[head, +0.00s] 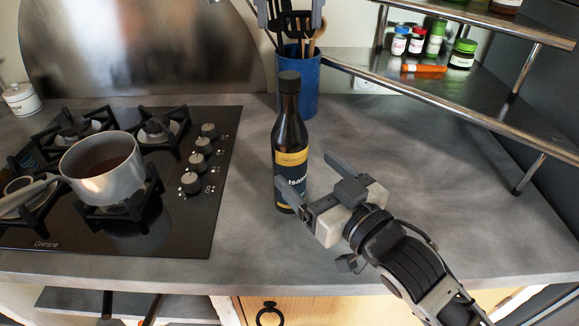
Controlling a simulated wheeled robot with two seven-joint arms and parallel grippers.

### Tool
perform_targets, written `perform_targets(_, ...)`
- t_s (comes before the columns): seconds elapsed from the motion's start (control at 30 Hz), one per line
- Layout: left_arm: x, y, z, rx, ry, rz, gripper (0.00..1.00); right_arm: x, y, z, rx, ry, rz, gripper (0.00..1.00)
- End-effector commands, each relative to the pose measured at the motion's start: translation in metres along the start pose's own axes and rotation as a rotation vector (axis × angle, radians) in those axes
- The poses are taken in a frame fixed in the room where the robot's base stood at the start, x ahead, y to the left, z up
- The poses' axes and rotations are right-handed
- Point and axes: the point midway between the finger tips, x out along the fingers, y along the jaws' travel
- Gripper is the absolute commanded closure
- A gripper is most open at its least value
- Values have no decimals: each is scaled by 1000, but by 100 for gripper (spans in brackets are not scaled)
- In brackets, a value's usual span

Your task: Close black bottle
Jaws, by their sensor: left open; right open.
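The black bottle (290,135) stands upright on the counter, right of the hob, with a yellow and dark label. A dark cap (289,81) sits at the top of its neck; how tightly it sits I cannot tell. My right gripper (307,170) is open at the bottle's lower body. One finger crosses in front of the label and the other is to the bottle's right; contact is unclear. My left gripper (290,14) is open at the top edge, above the bottle and over the utensils, partly cut off by the frame.
A blue utensil holder (308,85) with several utensils stands right behind the bottle. A pot (102,168) sits on the hob (190,230) at left. A metal-railed shelf (480,78) with jars is at upper right. The counter (440,160) at right is clear.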

Motion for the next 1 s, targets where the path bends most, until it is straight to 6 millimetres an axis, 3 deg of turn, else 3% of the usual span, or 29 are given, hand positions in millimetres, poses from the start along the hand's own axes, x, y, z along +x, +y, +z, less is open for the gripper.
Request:
perform_targets(0.2,0,0,0,0,0,0,51,45,0,-1,-1,2,0,20)
perform_targets(0.4,0,0,0,0,0,0,51,72,0,-1,-1,1,0,20)
perform_targets(0.6,0,0,0,0,0,0,51,84,0,0,-1,1,-1,20)
perform_targets(0.9,0,0,0,0,0,0,51,85,0,0,-1,1,-1,20)
perform_targets(1.0,0,0,0,0,0,0,51,85,0,0,-1,0,-1,48)
